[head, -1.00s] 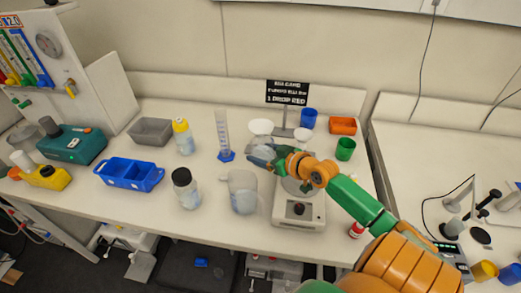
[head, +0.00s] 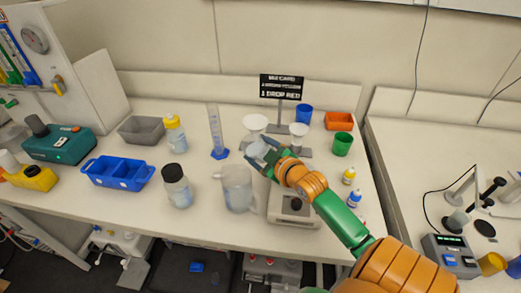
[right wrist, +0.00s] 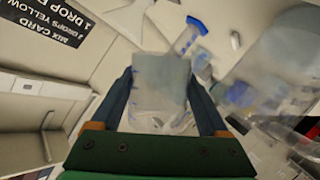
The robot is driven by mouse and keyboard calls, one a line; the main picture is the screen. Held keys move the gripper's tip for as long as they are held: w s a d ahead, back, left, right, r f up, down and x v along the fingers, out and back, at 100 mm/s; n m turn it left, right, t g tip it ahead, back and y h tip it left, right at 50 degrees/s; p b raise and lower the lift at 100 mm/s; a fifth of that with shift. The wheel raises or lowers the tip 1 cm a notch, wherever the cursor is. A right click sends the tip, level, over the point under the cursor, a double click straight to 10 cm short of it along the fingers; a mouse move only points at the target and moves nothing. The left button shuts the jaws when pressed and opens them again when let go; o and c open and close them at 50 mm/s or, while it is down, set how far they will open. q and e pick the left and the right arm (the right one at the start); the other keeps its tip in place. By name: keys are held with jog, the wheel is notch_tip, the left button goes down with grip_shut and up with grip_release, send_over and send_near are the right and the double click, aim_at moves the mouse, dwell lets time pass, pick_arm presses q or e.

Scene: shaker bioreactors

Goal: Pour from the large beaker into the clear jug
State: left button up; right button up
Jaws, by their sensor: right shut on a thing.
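The clear jug (head: 237,190) stands upright on the bench with its handle to the right; bluish liquid shows low in it. It also shows blurred at the right of the right wrist view (right wrist: 265,70). My right gripper (head: 264,150) is shut on the large beaker (head: 257,152), a clear vessel with blue marks. It holds the beaker behind and right of the jug in the head view. In the right wrist view the beaker (right wrist: 160,85) sits between the two fingers. I cannot tell its tilt or liquid level. My left gripper is not in view.
A stirrer plate (head: 295,208) stands under my right forearm. A blue-footed cylinder (head: 215,135), a black-capped bottle (head: 177,186) and a yellow-capped bottle (head: 174,134) stand left of the beaker. White funnels on a stand (head: 255,123) are behind it. A green cup (head: 342,144) is right.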

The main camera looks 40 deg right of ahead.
aim_at(248, 136)
jog(key=shift+s+a+r+n+t+h, duration=0.1)
jog(key=shift+a+r+n+t+h, duration=0.1)
jog(key=shift+a+r+n, duration=0.4)
jog(key=shift+s+a+r+n+t+h, duration=0.1)
jog(key=shift+a+r+h, duration=0.15)
jog(key=shift+r, duration=0.65)
jog(key=shift+r+n+t+h, duration=0.1)
jog(key=shift+n+t+h, duration=0.25)
jog(key=shift+n, duration=0.75)
jog(key=shift+a+r+n+t+b, duration=0.1)
jog(key=shift+r+n+t+b, duration=0.05)
jog(key=shift+n+t+b, duration=0.4)
jog(key=shift+a+r+n+t+b, duration=0.1)
jog(key=shift+r+n+t+b, duration=0.1)
jog(key=shift+n+b, duration=0.4)
jog(key=shift+a+r+n+h, duration=0.15)
jog(key=shift+n+h, duration=0.15)
jog(key=shift+n, duration=0.45)
jog(key=shift+s, duration=0.1)
jog(key=shift+a+r+n+t+b, duration=0.1)
jog(key=shift+a+n+t+b, duration=0.1)
jog(key=shift+n+t+b, duration=0.5)
jog(key=shift+n, duration=0.3)
